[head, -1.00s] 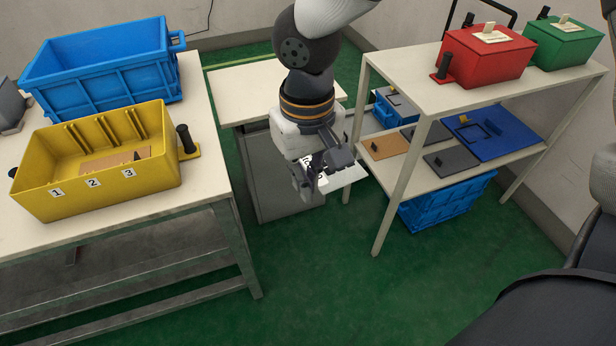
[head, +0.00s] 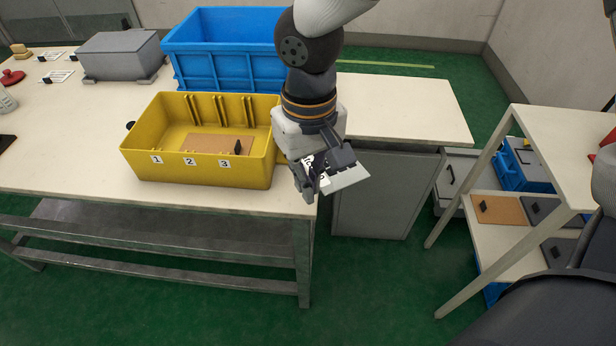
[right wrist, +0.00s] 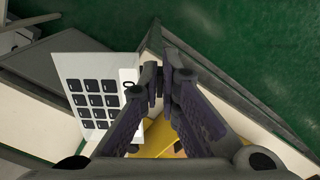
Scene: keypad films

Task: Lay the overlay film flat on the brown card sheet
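The overlay film is a white sheet (head: 345,178) with black keypad squares, which show clearly in the right wrist view (right wrist: 84,100). My right gripper (head: 312,185) is shut on the film's edge and holds it in the air by the front right corner of the left table. The fingertips (right wrist: 158,88) meet at that edge in the right wrist view. A brown sheet (head: 205,143), which looks like the brown card sheet, lies inside the yellow bin, left of the gripper. The bin's front wall partly hides it. My left gripper is not in view.
The yellow bin (head: 195,172), labelled 1, 2, 3, stands near the table's front edge. A small black upright piece (head: 238,147) shows inside it. A blue crate (head: 228,50) stands behind. A shelf at right holds a brown board (head: 497,208). Bare tabletop (head: 70,150) lies left of the bin.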

